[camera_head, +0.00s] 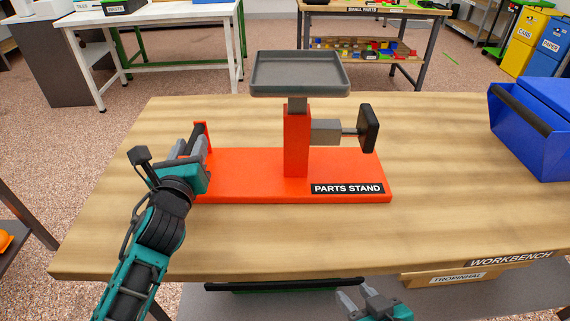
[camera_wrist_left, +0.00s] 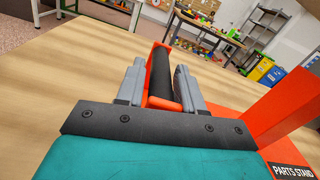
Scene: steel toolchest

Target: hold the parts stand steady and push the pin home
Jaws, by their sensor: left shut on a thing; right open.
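The orange parts stand (camera_head: 250,172) sits on the wooden workbench, with an upright post and a grey tray (camera_head: 300,74) on top. A grey pin with a black end plate (camera_head: 368,128) sticks out of the grey housing (camera_head: 325,132) on the right of the post, with a short length of thin shaft showing. My left gripper (camera_head: 193,146) is shut on the black handle (camera_wrist_left: 160,75) at the stand's left end; the left wrist view shows a finger on each side of it. My right gripper (camera_head: 360,298) is open and empty, low in front of the bench edge, well away from the pin.
The workbench (camera_head: 450,200) is clear right of the stand. A blue toolbox (camera_head: 535,130) stands at its right side. A cardboard box (camera_head: 450,276) sits below the front edge, near my right gripper. Other tables stand behind.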

